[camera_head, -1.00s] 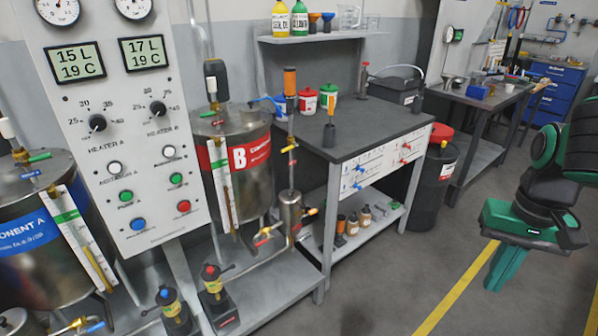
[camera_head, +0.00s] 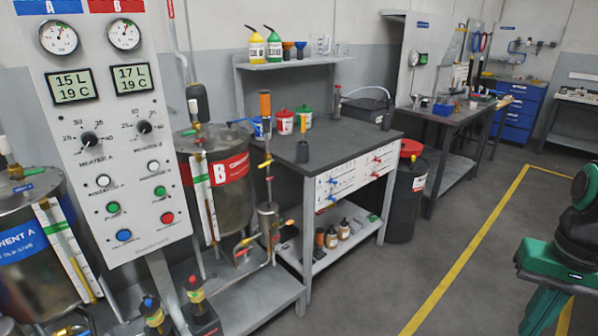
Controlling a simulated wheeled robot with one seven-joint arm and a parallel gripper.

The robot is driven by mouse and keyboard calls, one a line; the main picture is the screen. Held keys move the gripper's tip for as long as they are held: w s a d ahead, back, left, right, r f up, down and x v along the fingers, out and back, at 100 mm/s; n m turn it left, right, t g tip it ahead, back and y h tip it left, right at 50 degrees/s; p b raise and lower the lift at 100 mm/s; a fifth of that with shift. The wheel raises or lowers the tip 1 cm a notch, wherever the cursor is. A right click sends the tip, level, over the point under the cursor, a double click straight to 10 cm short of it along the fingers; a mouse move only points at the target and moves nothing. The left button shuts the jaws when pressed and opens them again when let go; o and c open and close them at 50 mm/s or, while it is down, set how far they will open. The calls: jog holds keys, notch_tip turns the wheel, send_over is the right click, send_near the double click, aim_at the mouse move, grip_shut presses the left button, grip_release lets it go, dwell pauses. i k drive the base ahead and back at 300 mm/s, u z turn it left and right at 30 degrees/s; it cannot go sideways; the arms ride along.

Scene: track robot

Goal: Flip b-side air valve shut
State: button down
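The B-side tank (camera_head: 231,197) with its red band stands left of the middle, with several small valves on its piping. Red handles (camera_head: 377,160) and blue handles (camera_head: 332,182) sit on the white panel of the workbench front. Which handle is the B-side air valve is too small to read. My green gripper (camera_head: 545,312) is at the lower right edge, partly cut off, well away from the tank and panel. Its fingers cannot be made out clearly.
The workbench (camera_head: 345,136) has cups and a dark tool on top. A dark bin (camera_head: 402,205) with a red lid stands at its right end. Two pumps (camera_head: 200,308) are at the lower left. The floor (camera_head: 390,275) before the bench is clear, with a yellow line.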

aim_at(263, 166)
jog(key=z, duration=0.15)
jog(key=i, duration=1)
